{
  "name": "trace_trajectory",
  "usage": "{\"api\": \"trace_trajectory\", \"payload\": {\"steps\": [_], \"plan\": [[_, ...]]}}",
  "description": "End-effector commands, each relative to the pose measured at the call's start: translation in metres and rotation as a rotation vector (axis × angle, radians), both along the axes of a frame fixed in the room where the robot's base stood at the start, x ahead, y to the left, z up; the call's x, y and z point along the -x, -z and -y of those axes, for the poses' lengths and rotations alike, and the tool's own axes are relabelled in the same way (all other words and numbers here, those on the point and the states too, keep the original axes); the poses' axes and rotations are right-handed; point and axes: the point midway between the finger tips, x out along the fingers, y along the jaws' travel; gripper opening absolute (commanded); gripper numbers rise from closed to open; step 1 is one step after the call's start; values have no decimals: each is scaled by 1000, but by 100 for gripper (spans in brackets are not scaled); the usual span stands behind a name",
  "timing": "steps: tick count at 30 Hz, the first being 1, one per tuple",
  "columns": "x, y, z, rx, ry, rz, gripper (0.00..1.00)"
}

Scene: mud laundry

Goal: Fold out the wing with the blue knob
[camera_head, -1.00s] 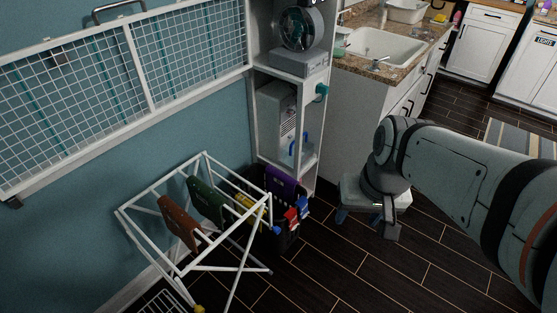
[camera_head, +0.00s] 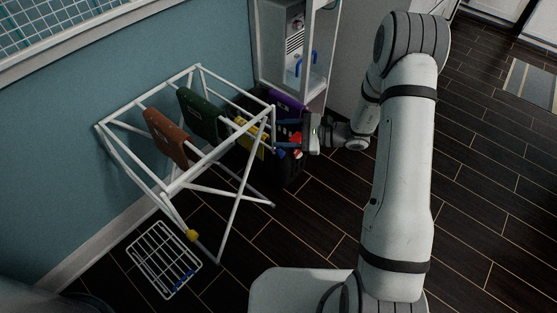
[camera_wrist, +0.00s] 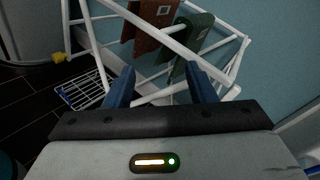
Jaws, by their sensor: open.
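The white drying rack (camera_head: 232,195) stands by the blue wall; it also shows in the wrist view (camera_wrist: 215,84). A brown cloth (camera_head: 165,134) and a green cloth (camera_head: 197,112) hang over it. A yellow knob (camera_head: 192,236) sits low at its near end and shows in the wrist view (camera_wrist: 58,57). My gripper (camera_head: 279,135) is open at the rack's right end, its blue fingers pointing left. In the wrist view my gripper (camera_wrist: 160,68) faces the rack with its fingers apart, white bars beyond. I cannot make out the blue knob now; contact is unclear.
A white wire grid (camera_head: 152,262) with a blue part lies low by the rack's near end. A dark basket (camera_head: 293,172) with colored items stands behind my gripper. A white shelf unit (camera_head: 318,85) is at the back. Dark floor is open to the right.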

Motion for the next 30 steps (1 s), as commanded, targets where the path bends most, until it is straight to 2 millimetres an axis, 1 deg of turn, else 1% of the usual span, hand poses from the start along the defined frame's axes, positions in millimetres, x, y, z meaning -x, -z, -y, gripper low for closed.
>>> {"api": "trace_trajectory", "payload": {"steps": [1,2,3,5,6,9,12,15,19,30], "plan": [[-12,45,3,-43,69,-41,50],[-19,62,5,-68,113,-57,50],[-28,85,9,-98,169,-78,50],[-39,118,15,-136,251,-104,50],[-46,139,19,-156,303,-118,50],[-56,182,31,-196,414,-146,50],[-61,212,40,-219,492,-162,50],[-64,228,45,-229,538,-168,50],[-70,234,42,-233,556,-169,50],[-103,234,-2,-232,554,-168,50]]}}
